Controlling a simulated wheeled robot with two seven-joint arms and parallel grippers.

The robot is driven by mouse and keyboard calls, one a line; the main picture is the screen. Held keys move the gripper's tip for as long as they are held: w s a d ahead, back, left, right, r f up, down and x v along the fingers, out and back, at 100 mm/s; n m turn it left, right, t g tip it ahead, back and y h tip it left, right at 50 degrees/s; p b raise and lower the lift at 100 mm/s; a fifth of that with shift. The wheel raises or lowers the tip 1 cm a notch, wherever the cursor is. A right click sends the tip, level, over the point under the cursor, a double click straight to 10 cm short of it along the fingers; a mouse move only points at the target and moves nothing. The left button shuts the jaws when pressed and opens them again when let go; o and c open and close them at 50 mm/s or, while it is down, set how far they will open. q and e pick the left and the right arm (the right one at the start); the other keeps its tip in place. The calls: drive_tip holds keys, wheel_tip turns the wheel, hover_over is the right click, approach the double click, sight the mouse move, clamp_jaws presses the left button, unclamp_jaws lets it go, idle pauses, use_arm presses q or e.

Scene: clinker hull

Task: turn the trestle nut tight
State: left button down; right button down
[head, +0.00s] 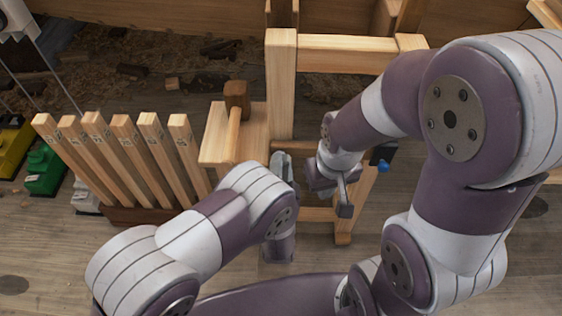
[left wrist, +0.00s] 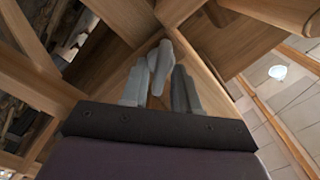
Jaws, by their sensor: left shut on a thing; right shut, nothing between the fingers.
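The wooden trestle (head: 281,85) stands at the centre of the head view. My left gripper (head: 283,172) is at its lower front, its fingers partly hidden by my own arm. In the left wrist view my left gripper (left wrist: 162,92) is shut on a grey, elongated piece, which looks like the trestle nut (left wrist: 162,62). The nut sits between the fingers, close to the wooden members. In the head view I cannot tell the nut apart from the fingers. My right gripper (head: 344,205) is shut and empty, pointing down beside the trestle's right leg (head: 357,208).
Several pale wooden slats (head: 128,145) lean in a dark holder at the left. A wooden mallet (head: 236,95) stands by the trestle's left. A black block with a blue knob (head: 383,166) is close to my right gripper. Green (head: 45,172) and yellow (head: 12,150) items lie far left.

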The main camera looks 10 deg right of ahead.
use_arm(q)
drive_tip(key=shift+m+p, duration=0.6)
drive_tip(key=shift+m, duration=1)
use_arm(e)
drive_tip(key=shift+r, duration=0.75)
use_arm(q)
drive_tip(key=c, duration=1.2)
unclamp_jaws()
drive_tip(key=shift+o, duration=0.2)
drive_tip(key=shift+f, duration=0.1)
